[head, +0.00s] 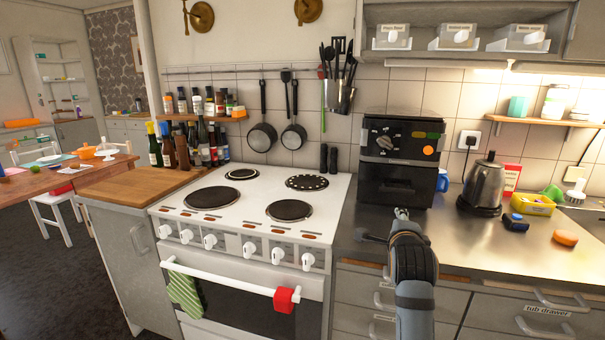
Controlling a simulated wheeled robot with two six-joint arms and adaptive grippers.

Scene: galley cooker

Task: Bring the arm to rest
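One of my arms reaches up from the bottom of the head view, right of the cooker. Its gripper (401,213) is over the steel counter, just in front of the black oven-like appliance (396,165). The fingertips look small and close together, and I see nothing held between them. Whether they touch the appliance or are fully shut is too small to tell. This seems to be my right arm, as it stands right of the middle. My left arm and gripper are not in the picture.
The white cooker (255,215) with several dark plates stands left of the arm. A kettle (483,185), a yellow tub (532,204) and an orange sponge (565,238) are on the counter to the right. The counter (480,250) in front of them is clear.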

